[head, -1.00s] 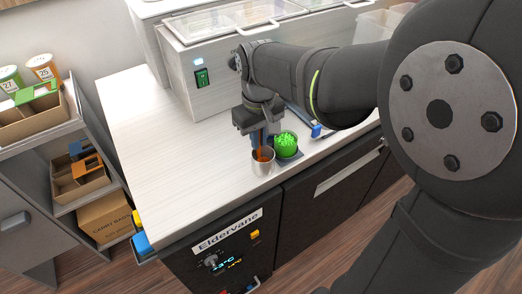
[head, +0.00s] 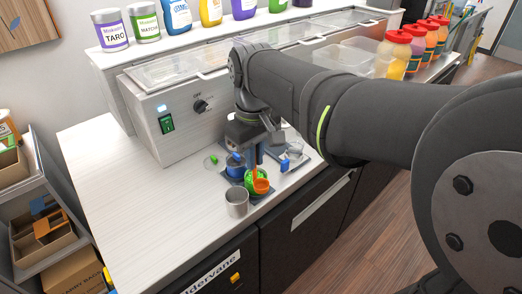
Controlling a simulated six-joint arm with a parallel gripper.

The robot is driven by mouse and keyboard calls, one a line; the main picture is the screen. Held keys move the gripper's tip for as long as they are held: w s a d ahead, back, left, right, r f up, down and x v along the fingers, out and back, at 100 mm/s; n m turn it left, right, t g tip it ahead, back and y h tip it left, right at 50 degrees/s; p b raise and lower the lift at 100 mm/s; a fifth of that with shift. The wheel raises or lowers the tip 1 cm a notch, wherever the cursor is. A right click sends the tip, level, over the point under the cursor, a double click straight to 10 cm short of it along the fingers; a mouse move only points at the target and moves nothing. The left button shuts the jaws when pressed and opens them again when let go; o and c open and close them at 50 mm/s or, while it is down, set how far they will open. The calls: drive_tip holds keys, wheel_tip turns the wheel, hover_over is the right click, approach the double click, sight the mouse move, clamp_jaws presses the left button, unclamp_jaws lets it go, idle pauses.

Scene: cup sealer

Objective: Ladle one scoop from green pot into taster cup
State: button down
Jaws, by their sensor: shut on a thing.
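My gripper (head: 256,158) points down over the counter, shut on an orange ladle (head: 261,185). The ladle is at the green pot (head: 250,186), its orange end in front of or inside the pot's opening; I cannot tell whether it holds anything. The pot stands on a dark mat. A plain metal cup (head: 237,203) stands upright just in front and to the left of the pot, apart from the ladle. I cannot tell which vessel is the taster cup.
A blue pot (head: 235,166) stands just behind the green one. A tray with a blue item (head: 284,166) lies to the right. The grey machine (head: 168,122) with clear lids is close behind. The counter (head: 130,190) is bare to the left.

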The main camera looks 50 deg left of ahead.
drive_tip(key=w+d+r, duration=0.3)
drive_tip(key=a+f+y, duration=0.1)
drive_tip(key=a+y, duration=0.1)
drive_tip(key=a, duration=0.6)
wheel_tip(320, 180, down, 8)
drive_tip(key=shift+w+d, duration=0.15)
drive_tip(key=shift+w, duration=0.15)
idle(1.0)
wheel_tip(320, 180, up, 7)
drive_tip(key=shift+f, duration=0.2)
idle(0.6)
idle(0.6)
